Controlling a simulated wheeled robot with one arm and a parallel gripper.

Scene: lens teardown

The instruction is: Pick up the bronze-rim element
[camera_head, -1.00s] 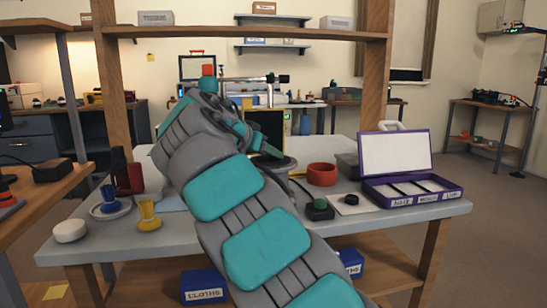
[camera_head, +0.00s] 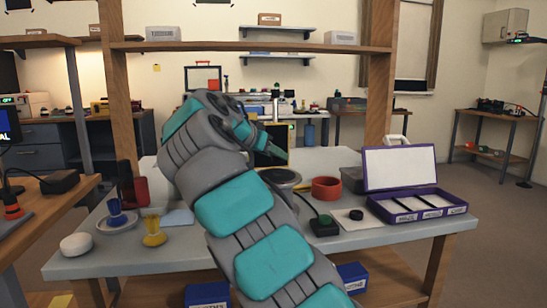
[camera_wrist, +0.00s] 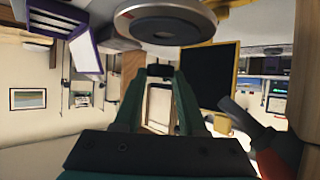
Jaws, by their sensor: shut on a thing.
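My gripper (camera_wrist: 160,74) is shut on a small, thin dark piece (camera_wrist: 160,70) at its fingertips in the wrist view. I take it to be the bronze-rim element, but its rim colour cannot be made out. In the head view my gripper (camera_head: 280,155) is above the workbench, just over a round grey stand (camera_head: 281,176), and the held piece is too small to tell. The stand also shows as a large disc (camera_wrist: 165,24) at the top of the wrist view, apart from the fingertips. An open purple case (camera_head: 415,207) with labelled compartments stands on the right.
A red ring (camera_head: 326,188), a dark box with a green top (camera_head: 323,226) and a small black ring (camera_head: 356,214) lie between stand and case. A yellow piece (camera_head: 154,232), a blue piece (camera_head: 116,213) and a white puck (camera_head: 76,245) are on the left. A wooden shelf (camera_head: 250,47) spans above.

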